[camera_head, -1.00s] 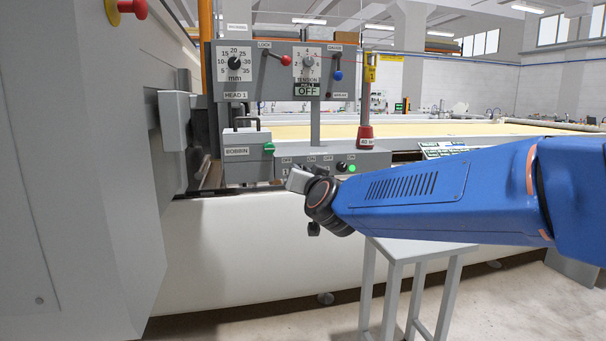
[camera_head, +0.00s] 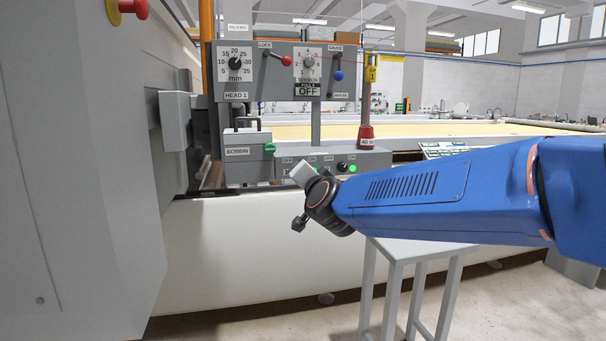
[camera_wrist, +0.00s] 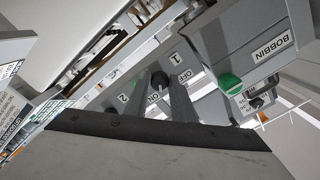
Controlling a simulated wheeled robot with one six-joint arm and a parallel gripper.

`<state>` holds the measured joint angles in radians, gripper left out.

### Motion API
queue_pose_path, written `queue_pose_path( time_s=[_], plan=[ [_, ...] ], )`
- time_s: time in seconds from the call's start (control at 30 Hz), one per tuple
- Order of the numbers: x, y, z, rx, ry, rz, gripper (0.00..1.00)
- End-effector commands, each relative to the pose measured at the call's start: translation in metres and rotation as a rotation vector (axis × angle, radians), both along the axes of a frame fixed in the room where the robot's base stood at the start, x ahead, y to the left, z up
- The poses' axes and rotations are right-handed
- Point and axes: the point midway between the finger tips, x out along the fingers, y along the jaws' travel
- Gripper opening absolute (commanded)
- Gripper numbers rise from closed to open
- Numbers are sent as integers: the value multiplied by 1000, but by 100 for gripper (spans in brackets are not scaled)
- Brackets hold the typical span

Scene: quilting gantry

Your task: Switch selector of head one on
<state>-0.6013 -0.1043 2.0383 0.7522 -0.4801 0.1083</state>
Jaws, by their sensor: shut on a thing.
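The selector of head one is a black knob (camera_wrist: 159,79) on a grey switch box (camera_head: 372,158). In the wrist view the labels "1", "OFF" and "ON" stand around it, and "2" is farther left. My gripper (camera_wrist: 160,90) has its two grey fingers on either side of the knob and is shut on it. Which label the knob points to cannot be told. In the head view my gripper (camera_head: 302,173) is in front of the box's left part and hides the knob. A display on the head panel (camera_head: 307,91) reads OFF.
A bobbin box (camera_head: 245,152) with a green button stands just left of the switch box. A second black knob (camera_head: 341,167) and a green button sit to its right. A grey stand (camera_head: 420,252) is under my arm.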

Motion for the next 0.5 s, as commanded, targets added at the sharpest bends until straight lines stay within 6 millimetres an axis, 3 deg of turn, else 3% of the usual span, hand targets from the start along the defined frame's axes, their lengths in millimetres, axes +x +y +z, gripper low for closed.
queue_pose_path(
  time_s=[0.23, 0.27, 0.3, 0.33, 0.5],
  plan=[
    [0, 0, -1, 1, 2, 0, 0],
    [0, 0, -1, 0, 1, 0, 27],
    [0, 0, -1, 0, 1, -1, 37],
    [0, 0, -1, 0, 1, -1, 41],
    [0, 0, 0, 0, 1, -1, 41]
  ],
)
